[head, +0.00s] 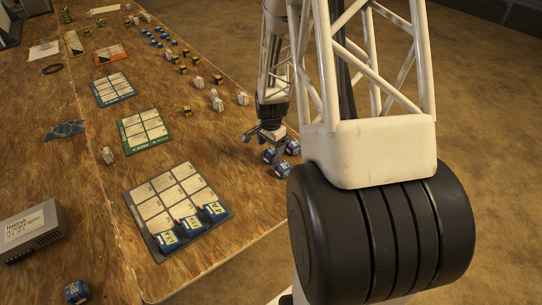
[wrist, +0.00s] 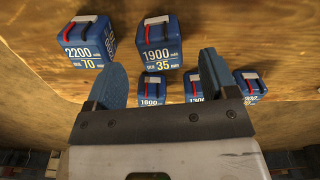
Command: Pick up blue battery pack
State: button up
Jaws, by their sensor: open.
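Several blue battery packs with white tops and red strips are in view. In the head view, a few blue packs (head: 281,169) stand near the table's right edge, just below my gripper (head: 259,146). In the wrist view, my gripper (wrist: 163,62) is open with nothing held. Ahead of it are a pack marked 2200 (wrist: 88,40) and one marked 1900 (wrist: 158,42); the latter lies between the finger lines. Three more packs, including a right one (wrist: 250,86), are partly hidden by the gripper body. Three blue packs (head: 190,226) sit on the nearest grid mat.
The dark-edged grid mat (head: 152,200) lies left of the gripper, with a green mat (head: 144,128) and blue mat (head: 114,88) beyond. White packs (head: 216,103) and small yellow-black ones (head: 187,110) stand farther back. A grey power supply (head: 32,235) is at left.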

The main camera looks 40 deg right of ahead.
aim_at(271, 151)
jog(key=shift+f, duration=0.2)
jog(key=shift+f, duration=2.55)
jog(key=shift+c, duration=0.4)
jog(key=c, duration=1.1)
jog(key=shift+o, duration=0.2)
jog(key=shift+r, duration=5)
jog(key=shift+w, duration=0.1)
